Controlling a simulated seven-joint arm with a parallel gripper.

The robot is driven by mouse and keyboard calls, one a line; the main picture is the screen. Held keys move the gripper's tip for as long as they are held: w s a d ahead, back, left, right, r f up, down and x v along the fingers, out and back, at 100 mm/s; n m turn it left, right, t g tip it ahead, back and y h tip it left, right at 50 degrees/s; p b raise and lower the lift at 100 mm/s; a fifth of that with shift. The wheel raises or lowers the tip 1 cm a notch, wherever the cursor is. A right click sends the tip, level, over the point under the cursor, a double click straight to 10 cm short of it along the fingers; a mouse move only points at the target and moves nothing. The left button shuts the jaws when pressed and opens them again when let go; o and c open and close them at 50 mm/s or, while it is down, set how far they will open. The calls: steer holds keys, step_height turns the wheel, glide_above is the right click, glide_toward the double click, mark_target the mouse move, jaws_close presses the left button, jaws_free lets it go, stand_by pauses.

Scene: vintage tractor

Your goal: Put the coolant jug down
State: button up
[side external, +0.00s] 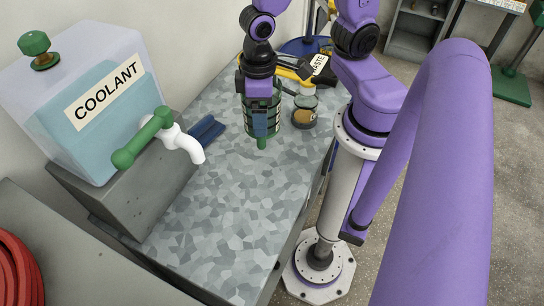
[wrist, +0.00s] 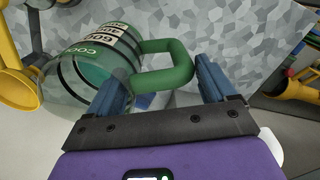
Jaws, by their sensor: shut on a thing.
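The coolant jug (side external: 249,124) is clear with dark bands and a green handle. It stands roughly upright over the patterned grey worktop (side external: 225,200); whether its base touches the surface I cannot tell. My gripper (side external: 262,129) points down at the jug's handle side, with blue fingers partly covering the jug. In the wrist view the jug (wrist: 75,75) shows a pale label and teal liquid inside. Its green handle (wrist: 178,66) lies between the fingers of my gripper (wrist: 160,68), which is shut on it.
A COOLANT tank (side external: 100,110) with a white tap (side external: 185,142) and green lever stands on a grey block at left. A small jar with brown contents (side external: 304,117) sits close right of the jug. Yellow and black items (side external: 300,73) lie behind. The front worktop is clear.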

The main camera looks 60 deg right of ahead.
steer(key=m, duration=0.3)
steer(key=w+r+m, duration=0.1)
steer(key=shift+a+m, duration=0.35)
steer(key=shift+m, duration=0.05)
step_height(320, 180, down, 7)
steer(key=m, duration=0.5)
steer(key=shift+w+a, duration=0.25)
steer(key=shift+a, duration=0.05)
steer(key=shift+f, duration=0.1)
steer(key=o, duration=1.5)
step_height(320, 180, up, 11)
steer(key=s+d+r+n, duration=0.1)
steer(key=s+n, duration=0.1)
steer(key=n, duration=0.3)
steer(key=s+d+r+n, duration=0.1)
steer(key=s+n, duration=0.2)
steer(key=n, duration=0.3)
steer(key=s+d+r+n, duration=0.1)
steer(key=s+n, duration=0.2)
steer(key=n, duration=0.3)
steer(key=shift+d+r, duration=0.1)
steer(key=shift+r, duration=0.05)
